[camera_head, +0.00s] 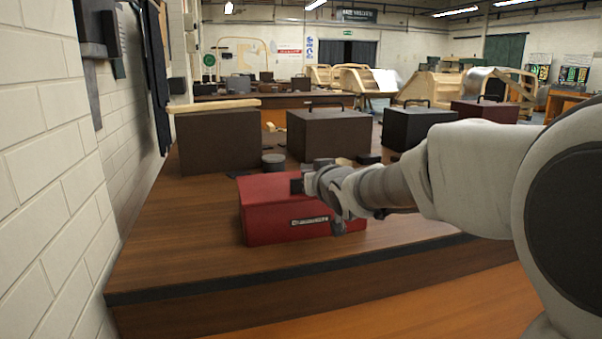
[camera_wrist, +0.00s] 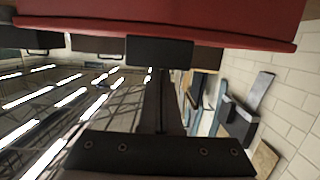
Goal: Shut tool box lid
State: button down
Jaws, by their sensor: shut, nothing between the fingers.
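The red tool box (camera_head: 275,222) sits on the wooden workbench, its label facing the front edge. Its red lid (camera_head: 262,189) looks down over the body, but I cannot tell whether it is fully shut. My gripper (camera_head: 298,186) is at the lid's top, right of its middle, and its arm hides the box's right part. In the wrist view, the red tool box (camera_wrist: 190,18) fills the top edge. My gripper (camera_wrist: 160,52) is shut and empty, with its dark tip against or very close to the red edge; contact is not clear.
Dark boxes, one brown (camera_head: 218,142), another brown (camera_head: 328,135) and one black (camera_head: 412,127), stand behind the tool box. A small dark round container (camera_head: 273,162) stands between. A white block wall (camera_head: 45,180) bounds the left. The bench front (camera_head: 190,285) is clear.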

jog(key=shift+s+d+f, duration=0.1)
jog(key=shift+s+f, duration=0.05)
jog(key=shift+f, duration=0.55)
jog(key=shift+s+f, duration=0.1)
jog(key=shift+f, duration=0.6)
jog(key=shift+r, duration=0.1)
jog(key=r+p, duration=0.1)
jog(key=r, duration=0.2)
jog(key=r+p, duration=0.1)
jog(key=r, duration=0.2)
jog(key=shift+w+a+p, duration=0.2)
jog(key=shift+p, duration=0.1)
jog(key=s+d+f+m+g+h+p, duration=0.1)
jog(key=s+d+f+g+h+p, duration=0.2)
jog(key=s, duration=0.6)
jog(key=s+d+f+g+h+p, duration=0.1)
jog(key=s+d+f+p, duration=0.1)
jog(key=s+d, duration=0.5)
jog(key=s+a+f+m+g+b, duration=0.1)
jog(key=s+f+g+b, duration=0.25)
jog(key=s, duration=0.75)
jog(key=s+a+f+g+b, duration=0.15)
jog(key=s+f, duration=0.25)
jog(key=s, duration=0.6)
notch_tip(320, 180, up, 20)
jog(key=p, duration=1.9)
jog(key=shift+d+f+y+p, duration=0.15)
jog(key=shift+d+y+p, duration=0.1)
jog(key=shift+y+p, duration=0.15)
